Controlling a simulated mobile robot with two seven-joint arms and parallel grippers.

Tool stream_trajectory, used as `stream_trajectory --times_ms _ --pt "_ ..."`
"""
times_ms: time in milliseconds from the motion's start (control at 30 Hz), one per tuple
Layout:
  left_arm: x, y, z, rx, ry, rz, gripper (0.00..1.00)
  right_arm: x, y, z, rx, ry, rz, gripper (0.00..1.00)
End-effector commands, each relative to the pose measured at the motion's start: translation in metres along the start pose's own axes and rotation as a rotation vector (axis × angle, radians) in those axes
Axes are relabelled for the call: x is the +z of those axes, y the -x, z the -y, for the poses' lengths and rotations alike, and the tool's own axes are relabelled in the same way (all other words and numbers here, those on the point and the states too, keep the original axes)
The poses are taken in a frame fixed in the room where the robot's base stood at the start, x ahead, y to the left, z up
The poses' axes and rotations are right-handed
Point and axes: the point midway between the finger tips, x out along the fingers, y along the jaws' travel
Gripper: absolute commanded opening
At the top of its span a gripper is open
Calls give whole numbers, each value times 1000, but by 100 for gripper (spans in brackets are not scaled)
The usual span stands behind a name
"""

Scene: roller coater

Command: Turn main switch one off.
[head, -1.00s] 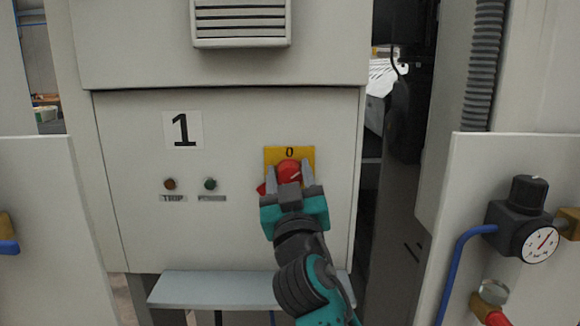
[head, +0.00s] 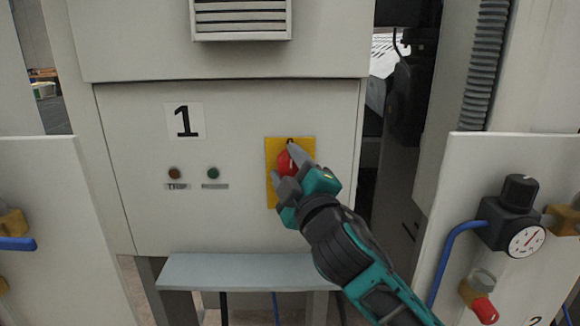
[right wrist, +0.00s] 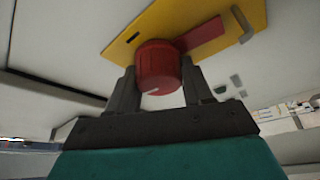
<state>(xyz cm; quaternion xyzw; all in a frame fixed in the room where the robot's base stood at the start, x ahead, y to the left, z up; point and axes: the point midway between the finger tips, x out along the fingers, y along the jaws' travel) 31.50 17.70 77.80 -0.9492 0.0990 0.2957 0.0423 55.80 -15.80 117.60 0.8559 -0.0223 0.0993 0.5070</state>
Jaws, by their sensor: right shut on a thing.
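Main switch one is a red rotary knob (head: 284,163) on a yellow plate (head: 272,193), on a cabinet panel marked with a black "1" (head: 184,121). My right gripper (head: 289,170) is shut on the knob, one finger on each side, and reaches in tilted from the lower right. The right wrist view shows the red knob (right wrist: 158,70) between the two dark fingers (right wrist: 158,88), with a flat red part behind it against the yellow plate (right wrist: 150,28). The plate's "0" is mostly hidden by a fingertip. My left gripper is not in view.
Left of the switch are a brown lamp (head: 174,173) and a green lamp (head: 212,173). A grey ledge (head: 240,271) juts out below. A white panel at right carries a black regulator with a gauge (head: 526,239). A vent (head: 240,18) sits above.

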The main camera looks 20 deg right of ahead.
Motion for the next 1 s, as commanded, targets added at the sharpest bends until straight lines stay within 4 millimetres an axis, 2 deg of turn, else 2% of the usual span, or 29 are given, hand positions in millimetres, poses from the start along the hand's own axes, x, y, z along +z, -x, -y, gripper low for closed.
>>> stream_trajectory --times_ms 300,767,800,1000 --pt "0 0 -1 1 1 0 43 -1 -1 -3 -27 81 -3 20" --pt "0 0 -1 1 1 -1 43 -2 -1 -3 -30 89 -4 20" --pt "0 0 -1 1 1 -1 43 -2 -1 -3 -30 89 -3 54" --pt "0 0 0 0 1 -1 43 -1 0 -1 -33 88 -2 73"
